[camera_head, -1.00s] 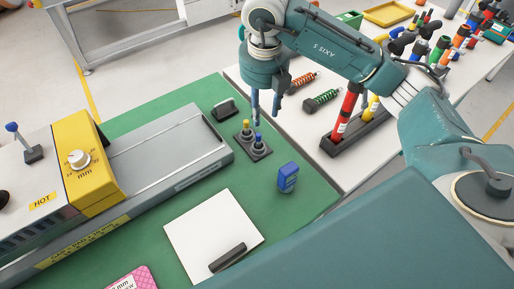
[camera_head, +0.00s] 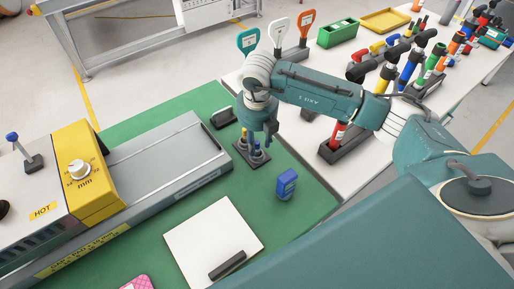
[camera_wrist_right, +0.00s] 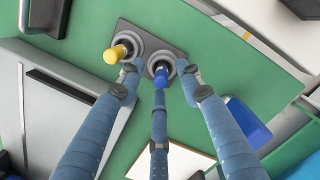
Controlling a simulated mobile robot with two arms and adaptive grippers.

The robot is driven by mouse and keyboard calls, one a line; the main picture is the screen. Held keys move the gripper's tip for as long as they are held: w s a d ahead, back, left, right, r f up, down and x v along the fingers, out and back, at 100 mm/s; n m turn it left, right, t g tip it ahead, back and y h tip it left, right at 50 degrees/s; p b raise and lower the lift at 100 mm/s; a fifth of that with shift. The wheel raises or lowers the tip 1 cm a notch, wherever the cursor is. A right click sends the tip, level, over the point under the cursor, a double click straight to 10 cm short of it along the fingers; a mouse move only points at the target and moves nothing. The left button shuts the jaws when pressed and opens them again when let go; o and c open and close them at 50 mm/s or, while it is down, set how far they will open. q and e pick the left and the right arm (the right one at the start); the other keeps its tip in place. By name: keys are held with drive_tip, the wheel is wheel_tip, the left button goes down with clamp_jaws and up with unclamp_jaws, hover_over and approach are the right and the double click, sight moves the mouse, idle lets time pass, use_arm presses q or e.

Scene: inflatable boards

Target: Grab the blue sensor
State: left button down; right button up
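The blue-topped sensor (camera_wrist_right: 161,77) stands upright beside a yellow-topped one (camera_wrist_right: 116,53) on a dark grey base plate (camera_wrist_right: 150,37). The base also shows in the head view (camera_head: 240,147), but the fingers mostly cover the sensors there. My right gripper (camera_head: 257,148) points down over this base. In the right wrist view its fingers (camera_wrist_right: 163,82) are spread around the blue top, with one fingertip between the blue and yellow tops. I see no firm closure on the sensor; contact is hard to tell. My left gripper is not in view.
A blue block (camera_head: 287,184) stands close by on the green mat (camera_head: 320,195). A dark stamp-like object (camera_head: 222,115) sits behind the base. A grey and yellow machine (camera_head: 95,185) is at left; a white sheet (camera_head: 205,235) lies in front. Tool racks fill the white table at right.

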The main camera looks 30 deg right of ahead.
drive_tip(key=shift+f, duration=0.4)
drive_tip(key=shift+c, duration=0.5)
clamp_jaws()
